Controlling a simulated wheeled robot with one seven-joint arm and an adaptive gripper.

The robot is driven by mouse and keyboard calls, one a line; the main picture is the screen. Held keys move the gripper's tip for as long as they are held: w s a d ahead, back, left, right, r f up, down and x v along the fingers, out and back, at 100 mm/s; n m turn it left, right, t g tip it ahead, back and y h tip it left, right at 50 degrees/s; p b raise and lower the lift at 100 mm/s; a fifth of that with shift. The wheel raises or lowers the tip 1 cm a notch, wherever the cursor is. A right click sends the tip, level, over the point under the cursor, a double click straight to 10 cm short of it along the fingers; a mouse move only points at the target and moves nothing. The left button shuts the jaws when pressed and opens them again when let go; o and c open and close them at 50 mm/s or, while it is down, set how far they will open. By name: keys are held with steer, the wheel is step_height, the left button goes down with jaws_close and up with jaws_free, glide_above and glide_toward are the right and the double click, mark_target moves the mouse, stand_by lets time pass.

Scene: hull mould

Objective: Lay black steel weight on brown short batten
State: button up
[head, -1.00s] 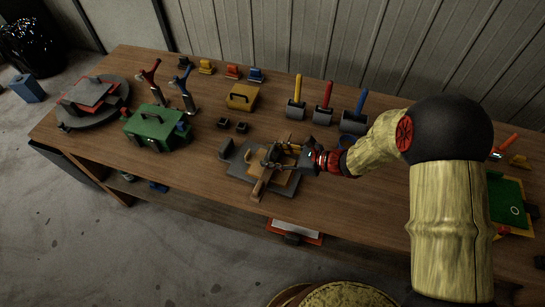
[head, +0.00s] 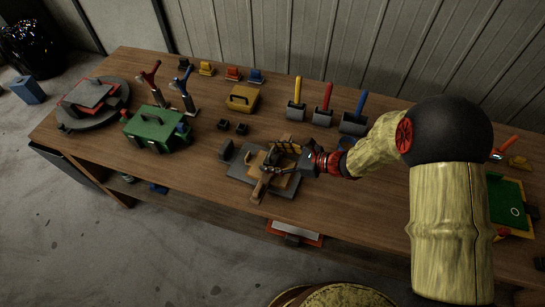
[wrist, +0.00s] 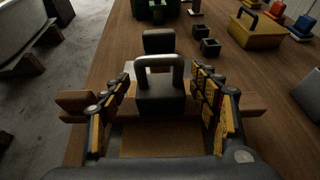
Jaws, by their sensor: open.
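The black steel weight (wrist: 160,92), a dark block with a loop handle, sits between my fingers in the wrist view. It appears to rest on the brown short batten (wrist: 76,103), which runs crosswise beneath it and sticks out on both sides. In the head view the batten (head: 259,191) lies across a tan board on a dark grey plate (head: 241,173). My gripper (head: 275,158) is open around the weight; in the wrist view its fingers (wrist: 160,112) stand apart on either side of it, with gaps. The fingers partly hide the weight in the head view.
A black block (head: 226,150) stands at the plate's far left. Two small dark cups (head: 232,126), a green toolbox (head: 156,129) and a yellow box (head: 242,97) are beyond. Rollers with coloured handles (head: 323,116) stand behind my gripper. The wooden table (head: 200,185) is clear at front left.

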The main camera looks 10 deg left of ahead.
steer(key=p+v, duration=0.2)
steer(key=v, duration=1)
steer(key=shift+p, duration=0.4)
steer(key=s+d+r+n+g+h, duration=0.1)
steer(key=s+d+r+n+h, duration=0.15)
steer(key=s+r+n, duration=0.3)
steer(key=s+d+r+n+g+h, duration=0.1)
steer(key=s+d+r+n+h, duration=0.15)
steer(key=s+r+n, duration=0.35)
steer(key=s+d+r+n+t+h, duration=0.2)
steer(key=s+d+r+n+h, duration=0.2)
steer(key=d+r, duration=0.2)
steer(key=s+d+r+n+t+h, duration=0.3)
steer(key=d+r, duration=0.3)
steer(key=d, duration=0.3)
steer(key=shift+s+d+n+h, duration=0.15)
steer(key=shift+s+n+h, duration=0.2)
steer(key=shift+n+h, duration=0.35)
